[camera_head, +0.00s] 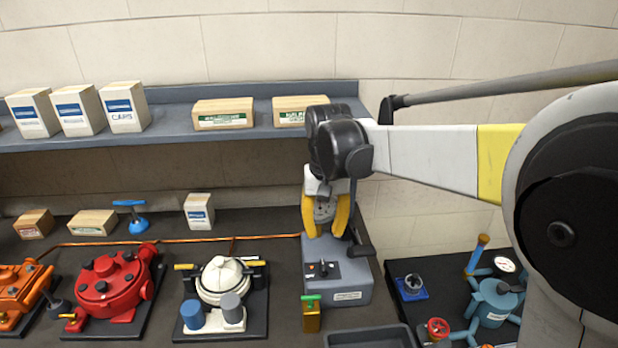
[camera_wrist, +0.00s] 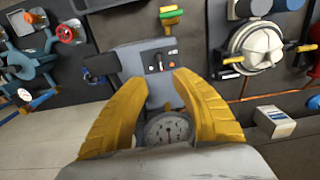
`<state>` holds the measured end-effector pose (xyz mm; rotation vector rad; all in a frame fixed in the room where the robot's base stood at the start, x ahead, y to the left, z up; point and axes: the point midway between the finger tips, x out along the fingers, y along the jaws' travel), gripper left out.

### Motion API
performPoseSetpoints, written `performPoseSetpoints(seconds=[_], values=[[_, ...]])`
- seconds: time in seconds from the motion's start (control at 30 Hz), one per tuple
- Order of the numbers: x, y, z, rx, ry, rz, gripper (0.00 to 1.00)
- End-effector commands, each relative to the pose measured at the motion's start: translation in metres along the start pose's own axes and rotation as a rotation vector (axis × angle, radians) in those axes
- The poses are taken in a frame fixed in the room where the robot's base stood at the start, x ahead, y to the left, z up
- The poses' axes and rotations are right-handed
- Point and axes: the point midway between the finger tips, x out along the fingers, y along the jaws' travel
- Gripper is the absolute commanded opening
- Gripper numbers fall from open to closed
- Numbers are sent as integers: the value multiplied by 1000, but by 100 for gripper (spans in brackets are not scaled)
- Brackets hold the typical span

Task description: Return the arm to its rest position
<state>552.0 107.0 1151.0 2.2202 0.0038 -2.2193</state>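My gripper (camera_head: 328,232) hangs from my arm with yellow fingers spread apart, pointing down over a grey box-shaped unit (camera_head: 350,290). In the wrist view, my gripper (camera_wrist: 160,82) shows its fingertips apart in front of the same unit (camera_wrist: 150,58), which has a switch panel. A round dial gauge (camera_wrist: 168,128) shows between the fingers near the palm. No held object is evident. Whether the fingers touch the unit cannot be told. A yellow block with a green top (camera_head: 312,313) stands at the unit's front.
A red motor (camera_head: 108,284) and a white motor (camera_head: 222,290) sit left on the dark bench. A shelf (camera_head: 180,127) with boxes runs behind my arm. A black tray (camera_head: 370,338) lies in front. A blue valve assembly (camera_head: 492,300) stands at right.

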Motion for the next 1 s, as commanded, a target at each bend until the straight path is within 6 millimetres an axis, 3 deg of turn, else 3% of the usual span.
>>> performPoseSetpoints(seconds=[0.17, 0.47, 0.8, 1.0], values=[[-5, 12, 15, 2, 44, -8, 32], [-9, 59, 90, 5, 271, -30, 32], [31, 97, 171, 6, 531, -14, 32], [48, 106, 190, 4, 609, -1, 32]])
